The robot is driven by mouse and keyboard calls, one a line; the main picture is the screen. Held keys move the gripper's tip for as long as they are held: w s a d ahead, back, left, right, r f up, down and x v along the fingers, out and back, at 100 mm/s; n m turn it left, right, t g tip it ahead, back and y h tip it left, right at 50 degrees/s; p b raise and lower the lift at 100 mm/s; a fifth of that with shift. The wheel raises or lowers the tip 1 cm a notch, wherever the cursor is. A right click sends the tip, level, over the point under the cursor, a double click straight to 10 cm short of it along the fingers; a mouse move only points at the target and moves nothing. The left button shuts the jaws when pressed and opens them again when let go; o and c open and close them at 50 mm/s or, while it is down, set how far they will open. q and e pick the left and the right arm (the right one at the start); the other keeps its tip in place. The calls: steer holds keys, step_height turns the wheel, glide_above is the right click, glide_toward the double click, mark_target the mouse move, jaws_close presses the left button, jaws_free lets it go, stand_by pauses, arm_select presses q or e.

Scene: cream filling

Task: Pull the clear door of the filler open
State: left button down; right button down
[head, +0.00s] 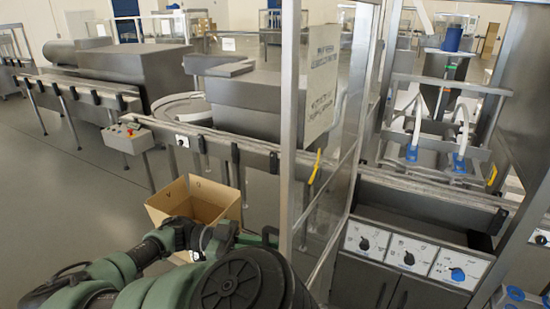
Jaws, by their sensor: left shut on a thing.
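The clear door (338,150) is a see-through panel in a metal frame with a paper sign on it. It stands at an angle to the filler (440,190), whose inside shows unobstructed to the right of the door. A yellow handle (315,167) shows on or through the panel. My left arm comes in from the lower left. Its gripper (270,236) is at the lower part of the door's near metal post, shut on the door's edge. My wrist hides most of the fingers and the exact contact. My right gripper is not in view.
An open cardboard box (194,200) is just behind my left forearm. A conveyor (215,133) with a small control box (127,137) runs behind it. Dial panels (410,252) are on the filler's front below the opening. Grey floor (60,190) is clear at the left.

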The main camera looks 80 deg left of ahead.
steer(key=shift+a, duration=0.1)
arm_select(q)
steer(key=c, duration=1.4)
jaws_free()
steer(key=shift+a, duration=0.1)
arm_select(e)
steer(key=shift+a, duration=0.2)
